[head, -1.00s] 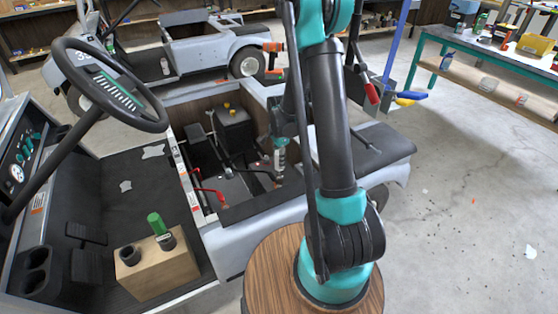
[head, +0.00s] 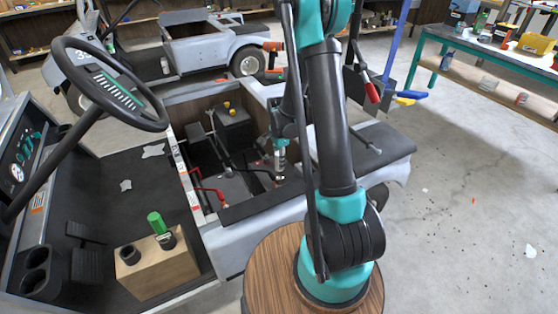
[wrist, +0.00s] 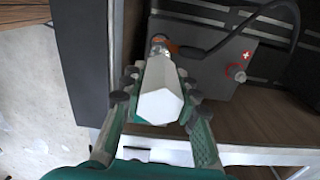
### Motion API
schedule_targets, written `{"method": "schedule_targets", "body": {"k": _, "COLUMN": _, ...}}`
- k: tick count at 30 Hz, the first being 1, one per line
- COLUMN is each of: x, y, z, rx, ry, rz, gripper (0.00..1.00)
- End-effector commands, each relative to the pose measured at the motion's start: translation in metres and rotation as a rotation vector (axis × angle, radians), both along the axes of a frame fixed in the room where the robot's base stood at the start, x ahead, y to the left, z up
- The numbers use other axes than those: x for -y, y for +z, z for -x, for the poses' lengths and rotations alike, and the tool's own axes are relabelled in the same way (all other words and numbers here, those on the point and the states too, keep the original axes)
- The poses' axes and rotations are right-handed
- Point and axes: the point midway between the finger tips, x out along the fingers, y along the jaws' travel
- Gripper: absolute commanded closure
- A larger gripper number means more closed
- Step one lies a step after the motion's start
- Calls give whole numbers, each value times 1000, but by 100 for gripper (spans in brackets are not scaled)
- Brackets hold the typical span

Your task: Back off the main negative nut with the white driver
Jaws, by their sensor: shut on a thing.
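My gripper (wrist: 155,98) is shut on the white driver (wrist: 160,93), a faceted white handle that points down into the cart's battery bay. In the head view the white driver (head: 280,160) hangs upright below my gripper (head: 279,142). In the wrist view its far end meets or covers a metal post with an orange-brown lug (wrist: 172,48) and a black cable (wrist: 240,30) on the grey battery (wrist: 222,78). The nut itself is hidden under the driver, and I cannot tell how well it is seated. A red terminal (wrist: 236,72) sits to the right, near a plus mark.
A wooden block (head: 158,266) on the cart floor holds a green-handled driver (head: 155,223) and has an empty dark socket. Bay walls and a front ledge (head: 262,204) surround the driver. Red cables (head: 210,192) lie left in the bay. The floor at right is mostly clear.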

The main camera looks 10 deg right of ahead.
Motion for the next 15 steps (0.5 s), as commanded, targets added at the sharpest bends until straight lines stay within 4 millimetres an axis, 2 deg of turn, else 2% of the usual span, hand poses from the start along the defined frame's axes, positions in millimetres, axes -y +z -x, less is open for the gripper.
{"method": "schedule_targets", "body": {"k": 15, "x": 0, "y": -14, "z": 0, "rx": 0, "ry": 0, "rz": 0, "gripper": 100}}
